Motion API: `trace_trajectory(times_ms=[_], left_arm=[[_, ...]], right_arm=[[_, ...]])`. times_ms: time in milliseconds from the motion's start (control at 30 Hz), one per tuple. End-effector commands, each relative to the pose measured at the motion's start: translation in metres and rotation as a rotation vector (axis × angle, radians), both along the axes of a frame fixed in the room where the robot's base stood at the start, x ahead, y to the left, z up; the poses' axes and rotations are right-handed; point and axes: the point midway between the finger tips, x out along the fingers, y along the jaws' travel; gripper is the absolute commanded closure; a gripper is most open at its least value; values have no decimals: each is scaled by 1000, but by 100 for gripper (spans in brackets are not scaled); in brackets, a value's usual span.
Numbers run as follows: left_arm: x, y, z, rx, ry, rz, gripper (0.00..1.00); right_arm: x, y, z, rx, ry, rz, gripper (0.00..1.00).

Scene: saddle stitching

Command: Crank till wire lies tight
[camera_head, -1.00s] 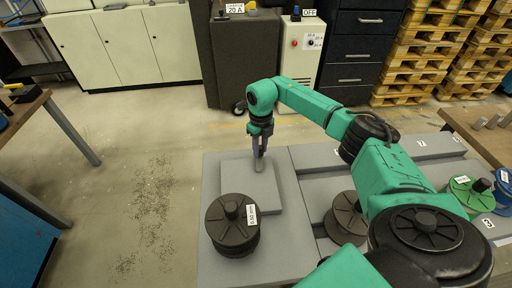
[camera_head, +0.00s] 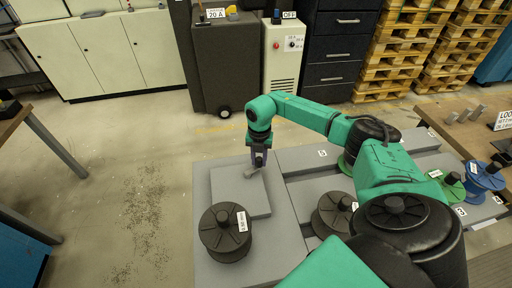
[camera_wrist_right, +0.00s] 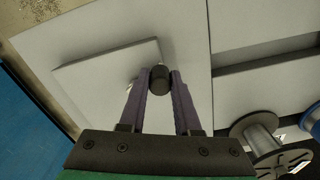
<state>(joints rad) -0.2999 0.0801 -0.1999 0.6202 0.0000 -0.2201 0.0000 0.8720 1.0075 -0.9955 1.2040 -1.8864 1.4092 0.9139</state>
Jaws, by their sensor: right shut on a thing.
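My right gripper (camera_head: 259,160) is over the back part of a flat grey raised plate (camera_head: 238,198). In the right wrist view, its two purple-grey fingers (camera_wrist_right: 160,90) are shut on a dark round knob (camera_wrist_right: 159,78). A short grey lever-like piece (camera_head: 252,172) shows just below the fingers in the head view. It looks like part of a crank, but the fingers partly hide it. A dark spool (camera_head: 225,236) with a white label stands in front of the plate. I cannot make out any wire. My left gripper is out of view.
Another dark spool (camera_head: 333,214) stands right of the plate, partly behind my right arm. Green (camera_head: 451,186) and blue (camera_head: 483,179) spools are farther right. A wooden bench (camera_head: 462,130) stands at the right, and a grey cabinet (camera_head: 230,60) behind.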

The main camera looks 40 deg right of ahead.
Motion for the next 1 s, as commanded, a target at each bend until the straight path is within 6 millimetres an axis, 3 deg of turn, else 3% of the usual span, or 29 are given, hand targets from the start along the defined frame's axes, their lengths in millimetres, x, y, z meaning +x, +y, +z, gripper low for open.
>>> trace_trajectory(times_ms=[500, 1000], left_arm=[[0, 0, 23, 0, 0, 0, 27], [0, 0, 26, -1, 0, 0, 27]], right_arm=[[-18, 3, 3, 1, -2, -383, 100], [-21, 5, 2, 1, -4, -466, 100]])
